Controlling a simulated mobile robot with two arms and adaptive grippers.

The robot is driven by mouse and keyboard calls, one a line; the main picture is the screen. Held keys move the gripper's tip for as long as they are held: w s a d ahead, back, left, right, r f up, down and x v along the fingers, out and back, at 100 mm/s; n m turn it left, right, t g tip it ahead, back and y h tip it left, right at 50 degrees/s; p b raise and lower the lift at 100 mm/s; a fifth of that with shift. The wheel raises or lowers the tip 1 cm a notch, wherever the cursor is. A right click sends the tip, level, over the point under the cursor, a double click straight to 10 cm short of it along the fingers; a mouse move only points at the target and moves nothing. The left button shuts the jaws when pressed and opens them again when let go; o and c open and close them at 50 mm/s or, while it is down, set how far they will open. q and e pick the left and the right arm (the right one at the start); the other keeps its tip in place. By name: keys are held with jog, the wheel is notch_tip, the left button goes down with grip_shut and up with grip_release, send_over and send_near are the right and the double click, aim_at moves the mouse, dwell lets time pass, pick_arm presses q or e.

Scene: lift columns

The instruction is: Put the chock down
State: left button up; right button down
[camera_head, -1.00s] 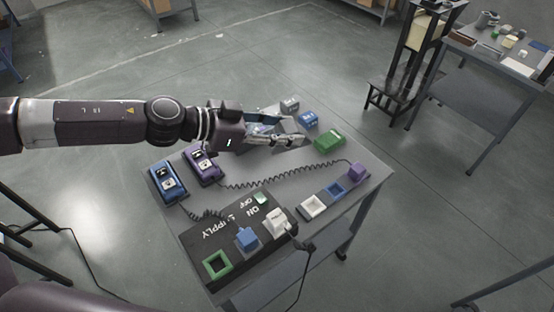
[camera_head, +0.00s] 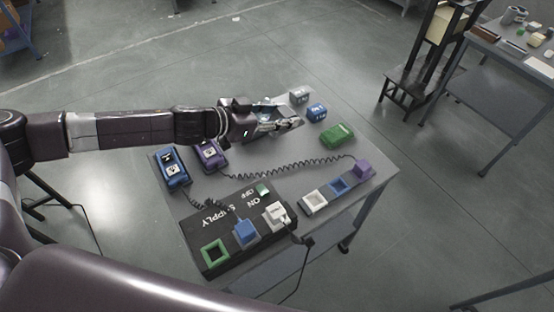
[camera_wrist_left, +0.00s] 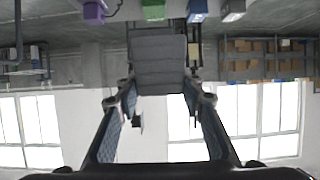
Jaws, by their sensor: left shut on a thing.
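My left gripper (camera_head: 284,122) reaches in from the left over the far part of the grey table. In the left wrist view the gripper (camera_wrist_left: 160,95) is shut on a grey ribbed block, the chock (camera_wrist_left: 158,65), which sits between its two fingers. In the head view the fingers largely hide the chock, and I cannot tell whether it touches the table top. My right gripper is not in view.
Near the held chock stand a grey block (camera_head: 300,95), a blue block (camera_head: 316,112) and a green block (camera_head: 337,134). Blue (camera_head: 172,167) and purple (camera_head: 210,155) handsets, coiled cords and a dark supply panel (camera_head: 222,222) occupy the near and left table.

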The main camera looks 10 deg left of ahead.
pick_arm(q)
notch_tip(320, 180, down, 14)
jog(key=shift+r+b, duration=0.15)
jog(key=shift+b, duration=1.05)
jog(key=shift+a+f+b, duration=0.1)
jog(key=shift+f+b, duration=0.3)
jog(key=shift+f, duration=1.55)
jog(key=shift+f, duration=0.1)
jog(key=shift+f, duration=0.15)
jog(key=o, duration=1.4)
